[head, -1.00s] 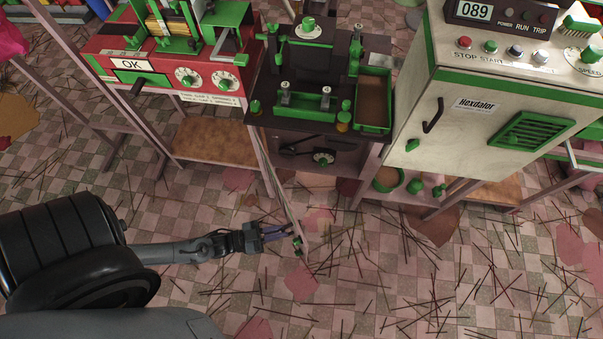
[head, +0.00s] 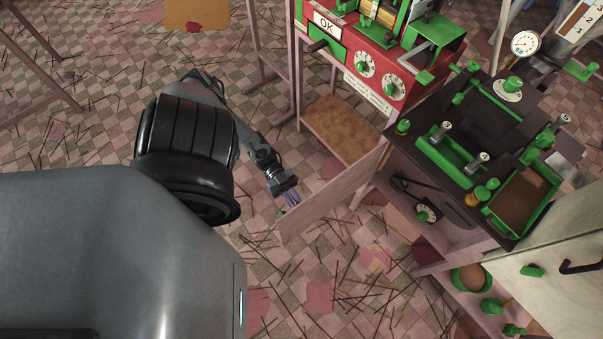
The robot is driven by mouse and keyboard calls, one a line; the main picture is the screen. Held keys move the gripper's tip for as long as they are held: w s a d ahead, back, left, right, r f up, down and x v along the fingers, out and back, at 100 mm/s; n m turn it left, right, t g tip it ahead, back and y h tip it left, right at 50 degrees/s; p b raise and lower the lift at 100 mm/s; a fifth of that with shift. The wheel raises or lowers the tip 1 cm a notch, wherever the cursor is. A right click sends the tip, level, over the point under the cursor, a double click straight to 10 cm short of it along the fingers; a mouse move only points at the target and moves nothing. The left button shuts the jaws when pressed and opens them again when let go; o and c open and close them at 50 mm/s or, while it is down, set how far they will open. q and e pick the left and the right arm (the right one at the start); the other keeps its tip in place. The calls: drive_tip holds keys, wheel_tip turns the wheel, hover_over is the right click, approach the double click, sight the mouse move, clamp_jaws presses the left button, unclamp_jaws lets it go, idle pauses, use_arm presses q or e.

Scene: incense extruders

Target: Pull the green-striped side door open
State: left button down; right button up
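The side door (head: 335,195) is a pale pinkish panel hinged at the left front of the dark extruder stand (head: 445,215). It stands swung outward over the floor, its free end towards me. I cannot make out green stripes on the face I see. My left gripper (head: 290,199) is at the door's free end, its bluish fingers by the top corner. A small green bit (head: 282,212) shows beside the fingers. The fingers are too small to tell whether they grip it. My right gripper is not in view.
A red machine (head: 375,65) with an OK panel stands left of the dark stand, over a brown shelf (head: 340,128). A cream cabinet (head: 560,275) stands at the lower right. Thin sticks and pink scraps litter the checkered floor (head: 330,285); no large obstacle stands in front of the door.

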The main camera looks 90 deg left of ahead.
use_arm(q)
drive_tip(key=shift+a, duration=0.15)
drive_tip(key=c, duration=1.2)
unclamp_jaws()
drive_tip(key=shift+w, duration=0.15)
drive_tip(key=shift+o, duration=0.2)
drive_tip(key=v, duration=1.1)
drive_tip(key=shift+b, duration=0.3)
drive_tip(key=shift+r, duration=0.1)
